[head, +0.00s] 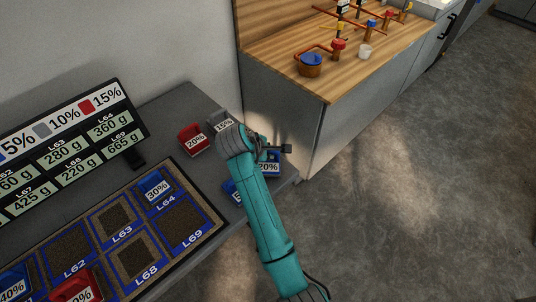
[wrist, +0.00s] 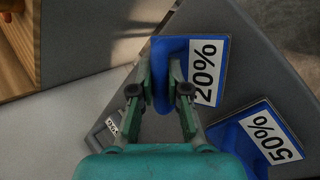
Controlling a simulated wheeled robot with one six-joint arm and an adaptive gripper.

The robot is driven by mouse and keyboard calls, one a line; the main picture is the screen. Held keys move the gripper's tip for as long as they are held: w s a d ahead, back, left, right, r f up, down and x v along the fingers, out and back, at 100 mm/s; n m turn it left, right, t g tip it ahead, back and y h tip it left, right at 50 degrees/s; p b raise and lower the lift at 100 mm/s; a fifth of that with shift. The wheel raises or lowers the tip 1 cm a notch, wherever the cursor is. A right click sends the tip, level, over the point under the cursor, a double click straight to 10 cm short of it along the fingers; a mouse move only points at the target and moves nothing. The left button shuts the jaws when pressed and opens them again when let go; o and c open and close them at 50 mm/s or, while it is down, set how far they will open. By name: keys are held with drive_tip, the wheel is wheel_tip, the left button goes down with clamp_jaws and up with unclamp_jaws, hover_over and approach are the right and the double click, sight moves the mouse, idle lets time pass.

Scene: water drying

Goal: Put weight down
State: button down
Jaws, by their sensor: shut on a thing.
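My gripper (wrist: 160,88) is shut on the handle of a blue weight labelled 20% (wrist: 173,48). This blue weight also shows partly behind my wrist in the head view (head: 272,158), at the right end of the grey table (head: 180,105). I cannot tell whether its base touches the tabletop. My fingertips are largely hidden in the head view. A blue weight labelled 50% (wrist: 238,137) is close to the held one, partly covered by my gripper. A red 20% weight (head: 190,132) and a grey weight (head: 217,117) stand further back.
A board (head: 213,214) with labelled square slots lies on the table; a blue 30% weight (head: 150,180) is at L64. More weights sit at lower left. A sign (head: 70,150) lists gram values. A wooden counter (head: 290,70) with small containers is beyond. Right floor is clear.

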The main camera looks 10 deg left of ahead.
drive_tip(key=shift+f, duration=0.75)
drive_tip(key=c, duration=1.2)
unclamp_jaws()
drive_tip(key=shift+f, duration=0.15)
drive_tip(key=shift+o, duration=0.2)
drive_tip(key=v, duration=1.2)
